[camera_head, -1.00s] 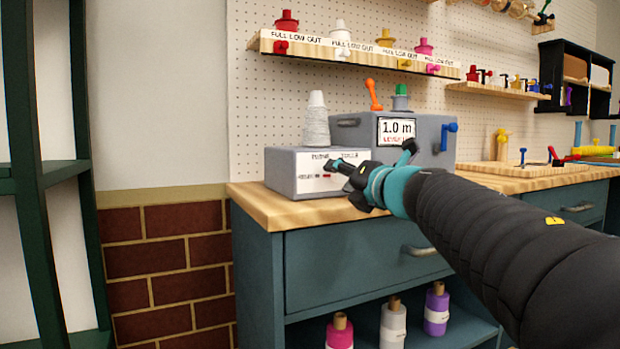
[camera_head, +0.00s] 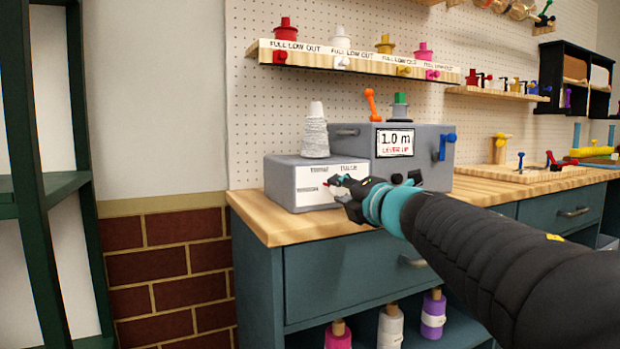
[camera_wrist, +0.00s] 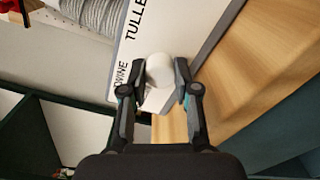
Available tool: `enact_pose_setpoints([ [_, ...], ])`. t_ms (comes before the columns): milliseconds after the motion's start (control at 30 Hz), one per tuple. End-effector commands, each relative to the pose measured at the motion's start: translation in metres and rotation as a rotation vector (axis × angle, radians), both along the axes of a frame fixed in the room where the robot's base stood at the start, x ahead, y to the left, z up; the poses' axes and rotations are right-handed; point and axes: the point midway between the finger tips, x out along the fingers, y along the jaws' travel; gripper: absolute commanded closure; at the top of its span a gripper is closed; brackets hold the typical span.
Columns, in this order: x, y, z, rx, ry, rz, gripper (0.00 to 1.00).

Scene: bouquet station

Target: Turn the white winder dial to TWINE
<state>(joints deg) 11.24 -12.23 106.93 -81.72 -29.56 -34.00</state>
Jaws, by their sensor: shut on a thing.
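The white winder dial (camera_wrist: 159,70) is between the two fingertips of my gripper (camera_wrist: 154,84) in the wrist view. My gripper is shut on it. The dial sits on a white label plate, with TULLE (camera_wrist: 133,20) and TWINE printed beside it; TWINE is the word closer to the dial. In the head view my gripper (camera_head: 340,186) is at the front of the low grey winder box (camera_head: 281,186) and hides most of the dial. A small red mark shows by the fingertips. The dial's exact pointing direction cannot be told.
A cone of grey twine (camera_head: 316,138) stands on the low box. The taller grey box beside it carries a 1.0 m display (camera_head: 395,140), an orange lever (camera_head: 371,102) and a blue lever (camera_head: 444,146). The wooden worktop (camera_head: 265,220) has bare room at its left front.

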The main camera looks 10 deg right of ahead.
Motion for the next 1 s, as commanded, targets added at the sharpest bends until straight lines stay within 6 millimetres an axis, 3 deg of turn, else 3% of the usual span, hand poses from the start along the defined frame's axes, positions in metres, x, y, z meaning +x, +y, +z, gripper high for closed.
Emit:
enact_pose_setpoints([
  [500, 0.0001, 0.0001, 0.0048, 0.439, 0.143, 0.000, 1.00],
  [1000, 0.0001, 0.0003, 0.0022, 0.643, 0.208, 0.001, 1.00],
])
